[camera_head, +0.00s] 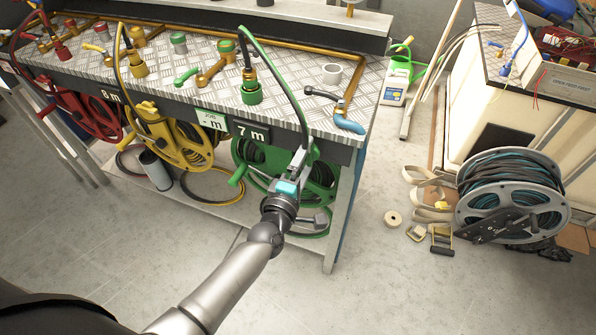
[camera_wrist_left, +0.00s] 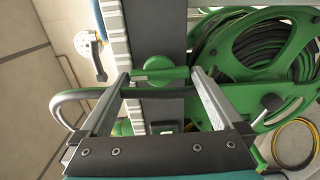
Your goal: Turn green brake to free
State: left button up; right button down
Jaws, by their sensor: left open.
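The green brake, as I take it, is a green lever with a round hub (camera_wrist_left: 158,66) on the dark front panel of the bench. It shows between the fingers in the left wrist view; my gripper hides it in the head view. My left gripper (camera_head: 303,153) is open at the panel, right of the 7 m label, with one finger on each side of the lever. Whether either finger touches it, I cannot tell. The green reel (camera_head: 322,188) hangs below the panel and also shows in the left wrist view (camera_wrist_left: 245,55). My right gripper is out of view.
A green hose (camera_head: 278,72) arcs from the bench top (camera_head: 305,75) down beside my left gripper and crosses the left wrist view (camera_wrist_left: 150,93). Yellow (camera_head: 180,143) and red (camera_head: 95,115) reels hang left. A grey reel (camera_head: 512,195) stands right. Floor in front is clear.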

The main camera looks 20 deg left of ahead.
pick_arm(q)
jog(key=s+p, duration=0.1)
jog(key=s, duration=1.4)
jog(key=shift+a+p, duration=0.25)
jog(key=shift+p, duration=0.1)
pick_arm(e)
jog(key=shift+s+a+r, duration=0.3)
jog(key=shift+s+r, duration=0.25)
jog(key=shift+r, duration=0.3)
